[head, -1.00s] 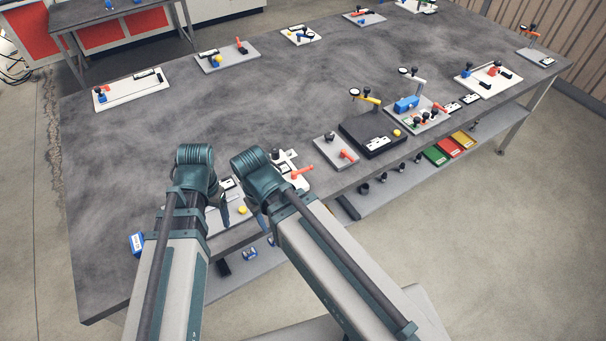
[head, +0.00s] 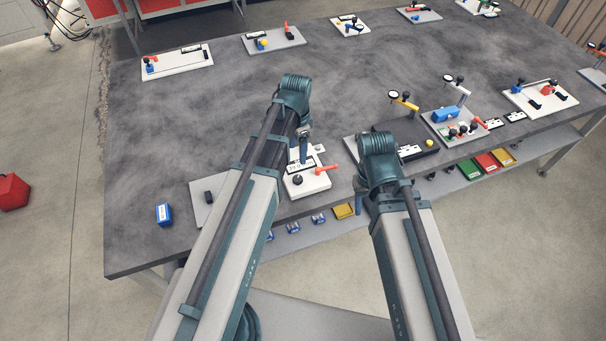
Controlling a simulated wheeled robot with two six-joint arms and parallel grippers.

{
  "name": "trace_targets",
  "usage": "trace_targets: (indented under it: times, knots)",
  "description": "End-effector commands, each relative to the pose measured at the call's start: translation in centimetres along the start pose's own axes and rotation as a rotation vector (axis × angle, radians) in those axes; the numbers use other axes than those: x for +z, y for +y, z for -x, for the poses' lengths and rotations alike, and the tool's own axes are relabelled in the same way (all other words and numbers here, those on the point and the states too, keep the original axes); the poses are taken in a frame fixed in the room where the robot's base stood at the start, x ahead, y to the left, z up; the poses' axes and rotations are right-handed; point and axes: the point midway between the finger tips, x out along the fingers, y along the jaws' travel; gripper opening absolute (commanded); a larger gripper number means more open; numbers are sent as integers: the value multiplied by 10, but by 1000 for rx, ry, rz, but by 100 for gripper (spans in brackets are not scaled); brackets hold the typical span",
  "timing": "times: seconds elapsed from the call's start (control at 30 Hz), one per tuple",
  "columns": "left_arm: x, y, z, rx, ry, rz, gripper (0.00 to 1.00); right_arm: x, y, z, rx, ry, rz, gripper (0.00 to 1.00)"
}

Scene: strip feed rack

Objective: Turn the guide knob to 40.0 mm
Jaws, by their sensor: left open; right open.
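A white plate (head: 312,185) near the table's front edge carries a black knob (head: 298,180), an orange-red lever (head: 323,169) and a small label strip (head: 300,167). I cannot tell for sure that this knob is the guide knob, and no reading is legible. My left gripper (head: 303,158) is open, pointing down over the back of this plate, behind the black knob and apart from it. My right gripper (head: 359,200) is open and empty at the table's front edge, right of the plate. My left arm hides part of the grey plate to its left.
A grey plate (head: 201,213) and a blue box (head: 164,214) lie left of my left arm. A dark block with a dial gauge (head: 393,94) and a fixture with a blue block (head: 446,115) stand to the right. Bins (head: 486,163) sit on the lower shelf. The table's middle is clear.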

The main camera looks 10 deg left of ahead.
Motion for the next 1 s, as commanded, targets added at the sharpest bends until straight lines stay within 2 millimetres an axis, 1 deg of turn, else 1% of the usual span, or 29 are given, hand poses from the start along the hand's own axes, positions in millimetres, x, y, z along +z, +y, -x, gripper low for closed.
trace_targets:
  times: [0.27,0.9,1.0]
  knots:
    - [0,0,-26,0,0,1,72,-2,-2,-26,1,0,5,50]
    - [0,0,-117,0,0,1,72,-7,-11,-116,2,0,6,50]
    - [0,0,-128,0,0,1,72,-7,-12,-128,2,0,6,50]
